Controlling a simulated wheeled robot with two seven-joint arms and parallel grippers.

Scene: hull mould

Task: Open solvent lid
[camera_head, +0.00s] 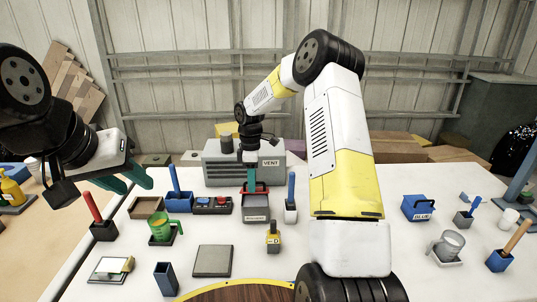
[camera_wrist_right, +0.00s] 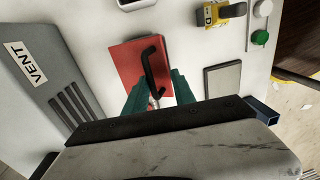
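The solvent box is most likely the grey box (camera_head: 256,214) with a label too small to read, near the middle of the table. Its red lid (camera_head: 264,187) shows at its top, and fills the middle of the right wrist view (camera_wrist_right: 128,62), with a black bar handle (camera_wrist_right: 149,62). I cannot tell whether the lid is fully seated. My right gripper (camera_wrist_right: 160,92) is at the lid, green fingers apart on either side of the handle's near end; it also shows in the head view (camera_head: 254,182). My left gripper (camera_head: 128,180) is open and empty above the table's left side.
A grey machine marked VENT (camera_head: 225,165) stands behind the box. A yellow clip-like item marked D (camera_head: 273,238) and a grey plate (camera_head: 212,262) lie in front. A blue-handled tool in a white holder (camera_head: 291,190) stands close right; a button box (camera_head: 212,205) is left.

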